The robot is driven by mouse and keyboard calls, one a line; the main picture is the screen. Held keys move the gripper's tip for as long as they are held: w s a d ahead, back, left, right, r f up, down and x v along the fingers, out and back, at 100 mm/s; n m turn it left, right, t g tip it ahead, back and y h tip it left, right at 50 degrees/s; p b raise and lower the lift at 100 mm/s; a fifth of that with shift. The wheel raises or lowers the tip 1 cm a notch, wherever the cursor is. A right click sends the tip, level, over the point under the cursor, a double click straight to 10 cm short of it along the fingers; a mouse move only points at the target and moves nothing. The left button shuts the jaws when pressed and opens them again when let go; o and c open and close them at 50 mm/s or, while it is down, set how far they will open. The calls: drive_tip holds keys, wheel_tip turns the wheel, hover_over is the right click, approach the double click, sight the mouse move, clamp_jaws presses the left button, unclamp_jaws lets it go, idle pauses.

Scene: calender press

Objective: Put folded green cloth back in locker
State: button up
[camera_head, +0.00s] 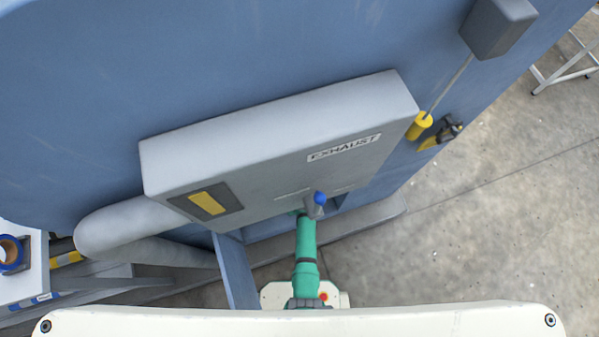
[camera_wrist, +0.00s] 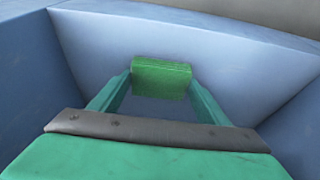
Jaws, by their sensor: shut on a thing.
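The folded green cloth (camera_wrist: 161,72) is a small green block in the wrist view. My gripper (camera_wrist: 160,82) is shut on it, with one finger on each side. Both are inside a blue-walled space that looks like the locker (camera_wrist: 240,55), with its walls left and right and a pale panel behind the cloth. I cannot tell whether the cloth touches the floor or back of this space. In the head view the locker (camera_head: 262,232) shows only partly below the grey exhaust box, and my fingers and the cloth are hidden there.
The grey box marked EXHAUST (camera_head: 280,140) overhangs my arm closely. A blue panel, seemingly an open door (camera_head: 236,272), stands just left of my arm. A grey pipe (camera_head: 130,225) lies further left. Open concrete floor (camera_head: 480,220) is at the right.

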drive_tip(key=shift+s+f, duration=0.1)
drive_tip(key=shift+f, duration=0.05)
drive_tip(key=o, duration=1.1)
